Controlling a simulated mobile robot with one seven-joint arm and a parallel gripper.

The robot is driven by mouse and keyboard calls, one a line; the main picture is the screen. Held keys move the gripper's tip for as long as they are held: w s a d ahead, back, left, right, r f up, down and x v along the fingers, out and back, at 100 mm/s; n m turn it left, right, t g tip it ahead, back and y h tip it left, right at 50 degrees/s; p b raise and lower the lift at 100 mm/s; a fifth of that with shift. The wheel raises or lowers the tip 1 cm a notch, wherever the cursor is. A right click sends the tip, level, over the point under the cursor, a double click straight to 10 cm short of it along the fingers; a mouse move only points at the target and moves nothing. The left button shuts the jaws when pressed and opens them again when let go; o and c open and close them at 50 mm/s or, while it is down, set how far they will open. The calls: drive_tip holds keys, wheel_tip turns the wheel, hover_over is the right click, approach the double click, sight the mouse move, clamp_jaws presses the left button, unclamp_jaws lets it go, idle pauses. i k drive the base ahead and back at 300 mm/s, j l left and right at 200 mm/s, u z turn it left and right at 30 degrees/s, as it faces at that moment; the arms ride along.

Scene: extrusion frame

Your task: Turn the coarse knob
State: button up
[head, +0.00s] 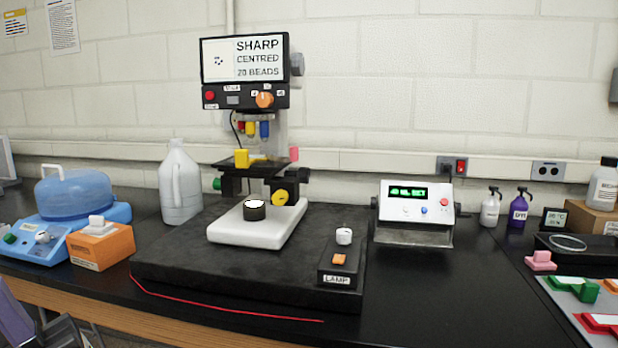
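A microscope-like instrument stands on a black slab (190,250). It has a white base (255,232) and a screen (245,60) reading "SHARP CENTRED 20 BEADS". A round yellow knob (280,197) sits low on its right side, with a dark centre. A green knob (216,184) is on the lower left, and an orange knob (265,99) is on the panel under the screen. A grey round part (297,64) sticks out right of the screen. I cannot read which knob is the coarse one. My gripper is not in view.
A lamp box (340,277) with a white knob stands at the slab's front right. A grey control box (414,208) is to the right, a white jug (180,185) to the left. A blue device (70,235) is far left. A red line (225,312) runs before the slab.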

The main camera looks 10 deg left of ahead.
sight(303, 173)
drive_tip(key=i+l, duration=0.15)
drive_tip(key=i, duration=1)
drive_tip(key=j+u, duration=0.05)
